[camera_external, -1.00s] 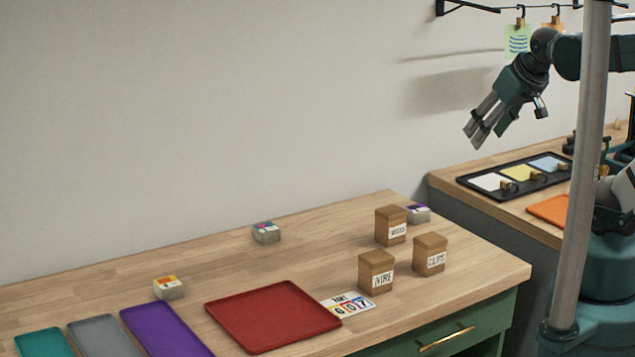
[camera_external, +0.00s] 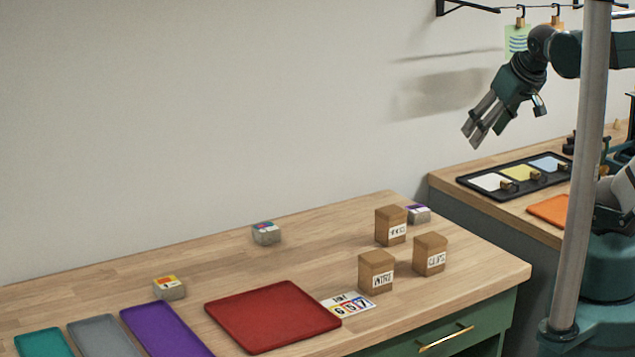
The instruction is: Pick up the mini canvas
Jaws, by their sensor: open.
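My gripper (camera_external: 472,138) hangs in the air at the upper right, fingers pointing down and left, open and empty. It is well above the tables and touches nothing. No single thing is clearly marked as the mini canvas. Small pale blocks with coloured tops stand on the wooden table: one at the back (camera_external: 266,233), one with a yellow and red top at the left (camera_external: 169,288), and one with a purple top (camera_external: 418,215) partly behind a box. Flat white, yellow (camera_external: 522,172) and blue squares lie in a black tray (camera_external: 469,184) on the right table.
Three brown labelled boxes (camera_external: 376,272) stand at the right of the wooden table. A red tray (camera_external: 272,316), a number card (camera_external: 349,304) and purple (camera_external: 165,330), grey and teal mats lie in front. An orange mat (camera_external: 549,210) is on the right table. The wooden table's back is largely clear.

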